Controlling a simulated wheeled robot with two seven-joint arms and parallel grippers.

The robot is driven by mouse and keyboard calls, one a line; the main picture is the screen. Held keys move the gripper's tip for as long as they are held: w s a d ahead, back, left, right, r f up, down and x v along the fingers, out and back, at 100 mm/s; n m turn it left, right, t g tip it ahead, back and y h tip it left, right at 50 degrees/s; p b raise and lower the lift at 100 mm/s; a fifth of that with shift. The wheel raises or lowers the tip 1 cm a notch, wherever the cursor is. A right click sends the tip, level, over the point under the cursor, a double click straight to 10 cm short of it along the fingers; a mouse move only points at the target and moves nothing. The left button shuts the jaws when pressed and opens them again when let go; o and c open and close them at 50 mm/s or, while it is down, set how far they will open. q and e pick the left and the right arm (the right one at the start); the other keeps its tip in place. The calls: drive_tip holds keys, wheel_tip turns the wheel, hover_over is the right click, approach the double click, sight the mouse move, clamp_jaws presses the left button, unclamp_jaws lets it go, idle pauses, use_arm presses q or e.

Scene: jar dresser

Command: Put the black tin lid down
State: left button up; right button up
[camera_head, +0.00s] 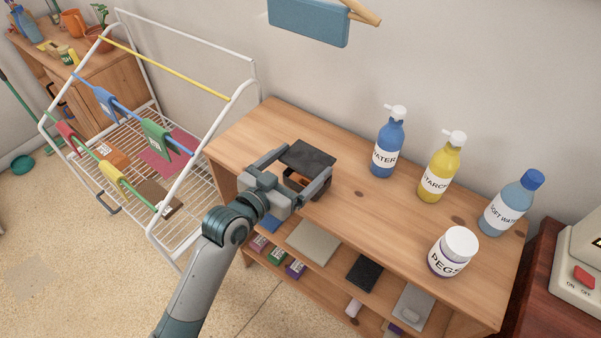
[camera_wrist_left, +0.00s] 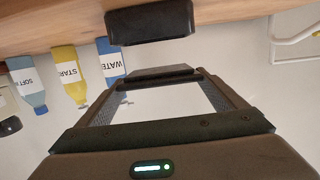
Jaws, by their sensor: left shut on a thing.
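My left gripper (camera_head: 306,162) is above the left part of the wooden dresser top. It is shut on the black tin lid (camera_head: 308,154), a flat dark square held between its two fingers. The lid also shows as a thin dark strip between the fingers in the left wrist view (camera_wrist_left: 156,75). The open black tin (camera_wrist_left: 150,22) stands on the dresser top just beyond the lid. In the head view something orange-brown shows inside the tin, which the lid and fingers partly hide. The lid looks apart from the tin. My right gripper is not in view.
The dresser top (camera_head: 358,168) has clear room right of the tin. A blue water bottle (camera_head: 386,150), a yellow starch bottle (camera_head: 439,172), a soft water bottle (camera_head: 508,207) and a pegs jar (camera_head: 454,252) stand farther right. A white drying rack (camera_head: 187,78) is at left.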

sight(301, 185)
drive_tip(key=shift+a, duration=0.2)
use_arm(q)
drive_tip(key=shift+f+p, duration=0.4)
drive_tip(key=shift+f, duration=1.6)
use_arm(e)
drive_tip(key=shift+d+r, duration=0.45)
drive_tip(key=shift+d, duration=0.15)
use_arm(q)
drive_tip(key=shift+f, duration=0.5)
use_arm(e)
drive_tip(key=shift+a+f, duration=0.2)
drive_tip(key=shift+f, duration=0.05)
use_arm(q)
drive_tip(key=o, duration=0.8)
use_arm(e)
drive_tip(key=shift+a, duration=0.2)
